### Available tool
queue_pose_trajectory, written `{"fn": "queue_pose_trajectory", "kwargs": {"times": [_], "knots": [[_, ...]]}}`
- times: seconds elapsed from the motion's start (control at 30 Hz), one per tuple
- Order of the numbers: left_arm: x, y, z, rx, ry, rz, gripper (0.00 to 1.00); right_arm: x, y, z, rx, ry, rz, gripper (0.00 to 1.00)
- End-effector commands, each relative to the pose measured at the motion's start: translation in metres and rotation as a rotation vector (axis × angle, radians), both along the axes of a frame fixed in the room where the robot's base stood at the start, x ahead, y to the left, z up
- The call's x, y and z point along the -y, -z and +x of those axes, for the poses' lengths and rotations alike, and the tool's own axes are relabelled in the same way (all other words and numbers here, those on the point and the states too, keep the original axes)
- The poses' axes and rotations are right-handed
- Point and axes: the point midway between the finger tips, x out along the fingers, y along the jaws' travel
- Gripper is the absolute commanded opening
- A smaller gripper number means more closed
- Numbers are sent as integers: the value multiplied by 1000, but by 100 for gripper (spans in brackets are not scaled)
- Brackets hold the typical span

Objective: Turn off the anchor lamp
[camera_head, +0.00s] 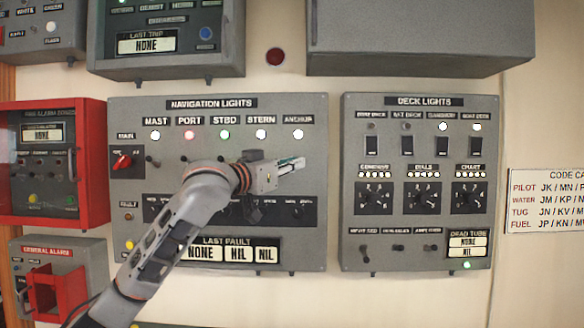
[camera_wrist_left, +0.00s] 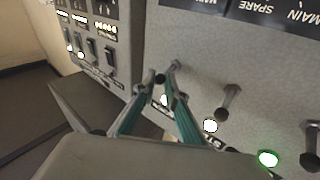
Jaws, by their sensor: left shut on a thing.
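The navigation lights panel (camera_head: 215,180) holds a row of lamps, with the anchor lamp (camera_head: 298,134) at the right end, lit white. My left gripper (camera_head: 302,161) is just below that lamp and hides its switch in the head view. In the left wrist view, my left gripper's teal fingers (camera_wrist_left: 166,73) are shut on the small dark anchor switch (camera_wrist_left: 160,78) at their tips. The lit anchor lamp (camera_wrist_left: 165,100) shows between the fingers. My right gripper is not in view.
The stern lamp (camera_head: 261,134) and its toggle (camera_wrist_left: 230,97) are the nearest neighbours. The lit green starboard lamp (camera_wrist_left: 268,158) is farther along. The deck lights panel (camera_head: 417,225) stands to the right across a narrow gap. A red fire alarm box (camera_head: 92,165) is at left.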

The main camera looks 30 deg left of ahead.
Motion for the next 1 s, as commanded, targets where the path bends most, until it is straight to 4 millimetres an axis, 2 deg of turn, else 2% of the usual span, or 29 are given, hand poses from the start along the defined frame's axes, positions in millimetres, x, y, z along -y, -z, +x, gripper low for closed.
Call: {"fn": "queue_pose_trajectory", "kwargs": {"times": [0.03,0.17,0.43,0.7,1.0], "knots": [[0,9,0,26,1,17,0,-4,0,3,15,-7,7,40],[0,16,0,116,1,74,0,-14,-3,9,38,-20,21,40],[-1,29,3,294,1,182,0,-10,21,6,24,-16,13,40],[-2,35,5,419,0,258,0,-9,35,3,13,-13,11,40],[-3,37,6,474,1,292,0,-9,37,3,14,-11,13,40]]}}
